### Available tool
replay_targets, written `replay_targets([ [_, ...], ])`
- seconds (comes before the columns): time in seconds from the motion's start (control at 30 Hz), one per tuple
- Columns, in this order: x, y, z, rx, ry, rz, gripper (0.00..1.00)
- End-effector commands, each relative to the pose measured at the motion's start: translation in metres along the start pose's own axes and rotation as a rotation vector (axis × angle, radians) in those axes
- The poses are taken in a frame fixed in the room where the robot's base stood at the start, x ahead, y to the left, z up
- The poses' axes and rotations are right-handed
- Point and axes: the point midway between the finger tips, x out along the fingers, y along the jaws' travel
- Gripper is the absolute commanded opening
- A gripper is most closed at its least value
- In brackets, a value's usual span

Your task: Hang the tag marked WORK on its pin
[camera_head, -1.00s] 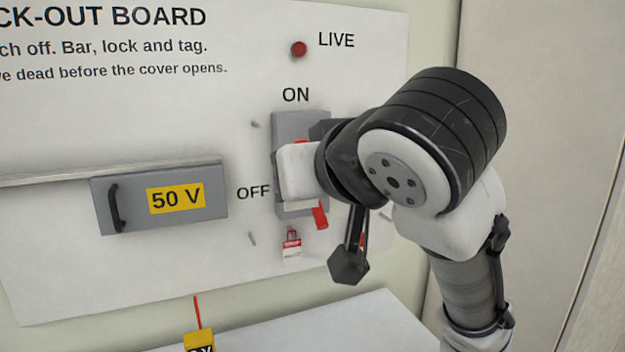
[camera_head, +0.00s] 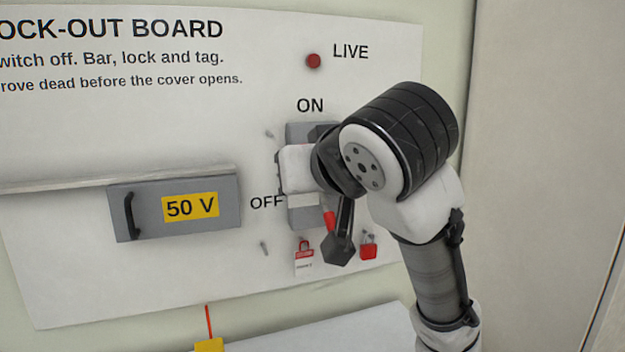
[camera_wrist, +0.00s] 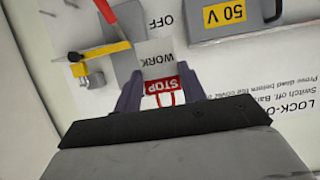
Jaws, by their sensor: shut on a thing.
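The tag marked WORK (camera_wrist: 158,57) is pinched between the two fingers of my gripper (camera_wrist: 160,86) in the wrist view. It has a red STOP band and a red loop on its gripper side; its lettering is inverted in that picture. Grey pins (camera_head: 264,247) (camera_head: 269,133) stick out of the board left of the switch. I cannot tell which pin belongs to the tag.
Another red-and-white tag (camera_head: 305,262) hangs below the switch, with a red padlock (camera_head: 368,250) to its right. The red lever (camera_wrist: 108,14) and a yellow bar (camera_wrist: 100,50) are near the held tag. The 50 V cover (camera_head: 225,205) protrudes at left.

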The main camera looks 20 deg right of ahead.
Motion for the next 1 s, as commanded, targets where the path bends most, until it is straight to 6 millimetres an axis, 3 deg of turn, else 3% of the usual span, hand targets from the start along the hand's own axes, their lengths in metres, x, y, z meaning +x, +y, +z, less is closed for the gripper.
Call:
replay_targets([
  [1.0,0.047,0.000,-0.020,0.000,-0.001,-0.001,0.20],
])
